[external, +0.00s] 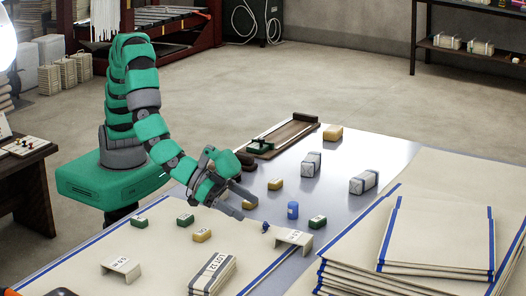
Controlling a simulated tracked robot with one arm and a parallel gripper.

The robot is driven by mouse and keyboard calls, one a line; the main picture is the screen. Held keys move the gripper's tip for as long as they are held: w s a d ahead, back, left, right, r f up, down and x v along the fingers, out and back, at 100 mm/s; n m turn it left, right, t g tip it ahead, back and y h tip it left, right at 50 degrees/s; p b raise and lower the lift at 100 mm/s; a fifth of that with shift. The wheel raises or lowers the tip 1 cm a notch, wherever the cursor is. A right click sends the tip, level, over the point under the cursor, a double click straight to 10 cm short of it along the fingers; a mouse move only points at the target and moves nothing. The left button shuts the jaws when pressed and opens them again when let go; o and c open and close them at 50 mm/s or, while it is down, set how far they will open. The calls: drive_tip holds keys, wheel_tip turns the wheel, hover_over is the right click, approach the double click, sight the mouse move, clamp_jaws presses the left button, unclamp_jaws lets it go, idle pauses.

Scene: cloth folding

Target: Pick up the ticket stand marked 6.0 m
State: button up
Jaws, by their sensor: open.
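Two white ticket stands stand on the cloth. The left one (121,267) is near the front left; its small label is hard to read, so I cannot be sure that it is 6.0 m. The right one (293,238) is by the cloth's right side, and its label seems to end in .5 m. My gripper (248,206) is open and empty, its fingers pointing right and down over the table's middle. It is up and left of the right stand, and well away from the left one.
A striped LOT 12 bundle (212,274) lies between the stands. Stacked cloths (436,232) fill the right side. Grey wrapped bundles (363,182) lie farther back.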

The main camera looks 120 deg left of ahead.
drive_tip(key=b, duration=0.2)
approach(290, 234)
drive_tip(key=x, duration=0.3)
drive_tip(key=shift+w, duration=0.4)
drive_tip(key=shift+b+x, duration=1.25)
drive_tip(key=shift+x, duration=1.35)
drive_tip(key=shift+f, duration=0.15)
drive_tip(key=shift+s, duration=0.1)
drive_tip(key=c, duration=1.1)
